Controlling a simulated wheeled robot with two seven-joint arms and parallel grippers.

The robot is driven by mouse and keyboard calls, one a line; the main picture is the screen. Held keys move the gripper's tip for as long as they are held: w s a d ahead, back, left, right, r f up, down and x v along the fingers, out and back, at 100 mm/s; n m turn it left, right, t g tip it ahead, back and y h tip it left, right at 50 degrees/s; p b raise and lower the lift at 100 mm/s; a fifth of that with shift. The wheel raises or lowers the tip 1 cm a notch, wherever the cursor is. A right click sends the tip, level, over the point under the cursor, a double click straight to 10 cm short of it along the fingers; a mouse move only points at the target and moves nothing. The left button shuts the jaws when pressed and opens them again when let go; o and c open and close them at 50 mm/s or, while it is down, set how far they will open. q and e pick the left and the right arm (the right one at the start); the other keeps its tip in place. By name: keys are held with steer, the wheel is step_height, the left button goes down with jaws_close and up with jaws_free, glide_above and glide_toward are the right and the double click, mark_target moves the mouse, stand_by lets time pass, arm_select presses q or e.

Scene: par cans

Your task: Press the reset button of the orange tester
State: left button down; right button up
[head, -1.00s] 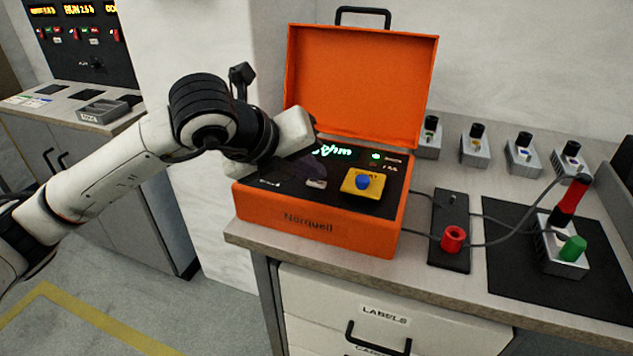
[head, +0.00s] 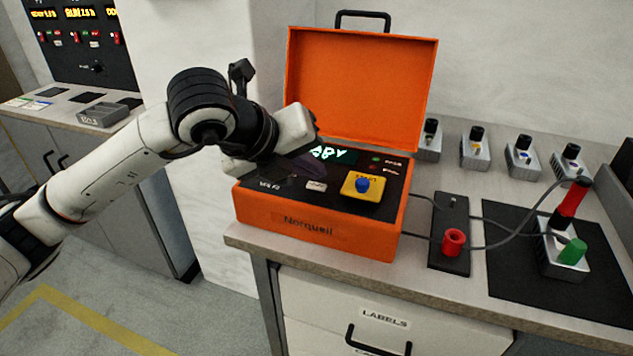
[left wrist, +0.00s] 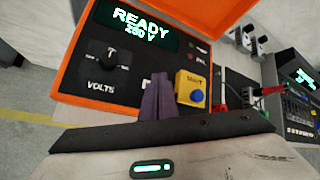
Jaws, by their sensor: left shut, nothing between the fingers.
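The orange tester (head: 318,233) stands on the bench with its lid up. Its panel has a yellow block with a blue start button (head: 363,185) and a small pale button (head: 316,185) left of it, whose label I cannot read. The pale button also shows in the left wrist view (left wrist: 147,84), partly hidden by my fingers. The display (left wrist: 140,24) reads READY 250 V. My left gripper (head: 303,168) is shut and empty, over the panel close to the pale button; I cannot tell whether it touches. Its fingers show in the left wrist view (left wrist: 155,100).
A dark plate with a red socket (head: 453,240) and a black mat (head: 520,285) with a wired par can lie right of the tester. Several grey units stand along the wall. The raised lid (head: 360,85) is behind my gripper.

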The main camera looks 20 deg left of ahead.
arm_select(q)
steer(key=shift+r, duration=0.2)
step_height(320, 180, up, 5)
steer(key=p, duration=0.2)
steer(key=shift+p, duration=0.4)
stand_by(0.7)
